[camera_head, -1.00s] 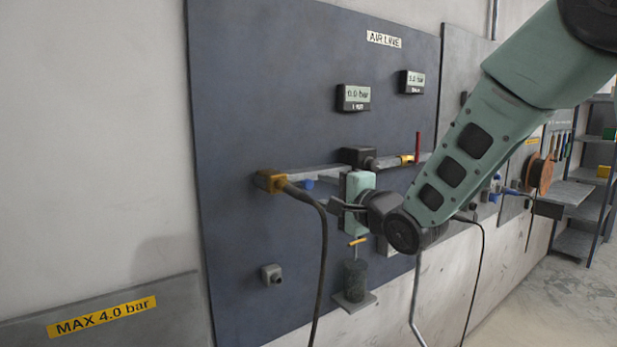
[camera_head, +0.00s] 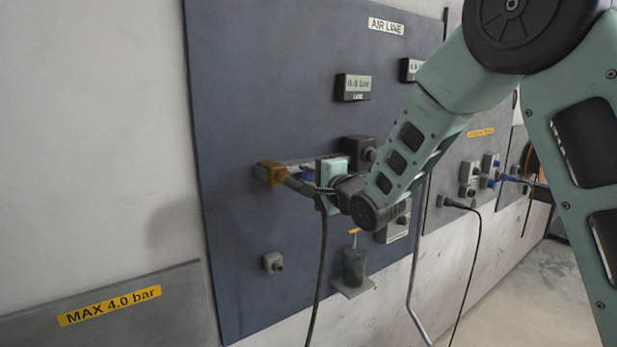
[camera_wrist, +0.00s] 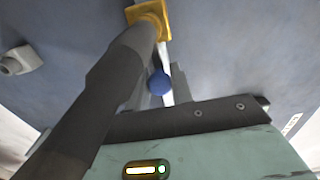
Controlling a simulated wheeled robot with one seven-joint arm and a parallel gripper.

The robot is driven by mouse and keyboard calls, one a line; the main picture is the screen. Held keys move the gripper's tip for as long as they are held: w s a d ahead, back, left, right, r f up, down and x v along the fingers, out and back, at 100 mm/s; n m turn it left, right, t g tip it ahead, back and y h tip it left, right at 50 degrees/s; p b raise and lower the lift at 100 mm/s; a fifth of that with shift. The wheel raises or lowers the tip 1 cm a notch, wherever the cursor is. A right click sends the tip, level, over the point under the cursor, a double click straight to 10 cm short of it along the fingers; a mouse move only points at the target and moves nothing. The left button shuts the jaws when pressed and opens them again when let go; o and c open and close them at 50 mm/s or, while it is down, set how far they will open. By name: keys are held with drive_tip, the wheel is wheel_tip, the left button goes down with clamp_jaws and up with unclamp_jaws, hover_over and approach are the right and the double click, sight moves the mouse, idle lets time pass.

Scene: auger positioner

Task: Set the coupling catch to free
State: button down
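The air-line coupling (camera_head: 272,173) is a yellow block at the left of a grey rail on the blue panel. A dark hose leaves it and hangs down. A small round blue knob, perhaps the catch (camera_wrist: 159,82), shows below the yellow coupling (camera_wrist: 150,17) in the wrist view. It also shows beside the hose in the head view (camera_head: 308,176). My gripper (camera_head: 317,190) is close in front of it. In the wrist view, one grey finger is right of the knob; the other is mostly hidden behind the hose. Contact and finger gap are unclear.
The thick dark hose (camera_wrist: 105,90) crosses close in front of my wrist camera. A grey fitting (camera_head: 272,262) is lower left. Gauges (camera_head: 353,87) sit above.

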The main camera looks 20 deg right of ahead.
drive_tip(key=shift+w+d+b, duration=0.2)
drive_tip(key=shift+d+b, duration=0.15)
drive_tip(key=shift+d, duration=0.3)
drive_tip(key=shift+w+d+b, duration=0.2)
drive_tip(key=shift+d+b, duration=0.15)
drive_tip(key=shift+d, duration=0.25)
drive_tip(key=c, duration=1.3)
unclamp_jaws()
drive_tip(key=shift+d, duration=0.15)
drive_tip(key=b+v, duration=0.6)
drive_tip(key=v, duration=1.1)
drive_tip(key=shift+s, duration=0.2)
